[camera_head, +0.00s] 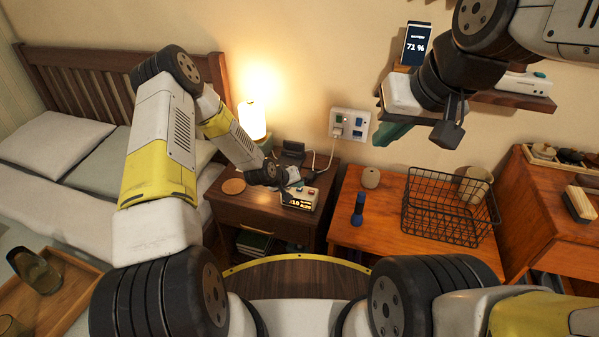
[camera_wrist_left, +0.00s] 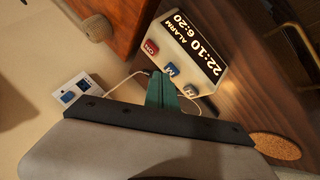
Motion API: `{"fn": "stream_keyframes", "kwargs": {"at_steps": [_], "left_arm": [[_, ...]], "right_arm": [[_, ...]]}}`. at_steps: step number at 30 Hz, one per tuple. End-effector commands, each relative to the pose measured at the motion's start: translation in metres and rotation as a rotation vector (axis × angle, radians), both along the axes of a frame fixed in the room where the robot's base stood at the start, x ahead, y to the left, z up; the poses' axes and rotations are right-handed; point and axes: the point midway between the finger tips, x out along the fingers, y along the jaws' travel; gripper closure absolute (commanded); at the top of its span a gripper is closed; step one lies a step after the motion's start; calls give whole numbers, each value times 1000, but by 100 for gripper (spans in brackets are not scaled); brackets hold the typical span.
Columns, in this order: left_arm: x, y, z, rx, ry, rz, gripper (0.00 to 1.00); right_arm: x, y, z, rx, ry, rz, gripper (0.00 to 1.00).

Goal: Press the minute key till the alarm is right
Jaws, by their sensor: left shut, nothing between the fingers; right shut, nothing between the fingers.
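The alarm clock (camera_head: 299,198) is a small pale box on the nightstand. In the left wrist view the clock (camera_wrist_left: 207,75) reads 22:10 with ALARM 6:20 on its dark display (camera_wrist_left: 197,45). My right gripper (camera_head: 449,126) is shut and empty, high at right.
The nightstand (camera_head: 245,208) also bears a lit lamp (camera_head: 252,119) and a cork coaster (camera_head: 233,186). The desk (camera_head: 345,232) at right holds a blue flashlight (camera_head: 358,209) and a wire basket (camera_head: 440,228). A wall shelf (camera_head: 515,101) is beside my right arm.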

Motion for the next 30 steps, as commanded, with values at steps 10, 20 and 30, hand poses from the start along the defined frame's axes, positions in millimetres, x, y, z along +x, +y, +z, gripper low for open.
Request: {"fn": "stream_keyframes", "kwargs": {"at_steps": [10,20,30], "left_arm": [[0,0,-4,0,-1,1,100],[0,0,-8,0,0,0,100],[0,0,-8,0,0,0,100]], "right_arm": [[0,0,0,0,0,0,100],[0,0,0,0,0,0,100],[0,0,0,0,0,0,100]]}}
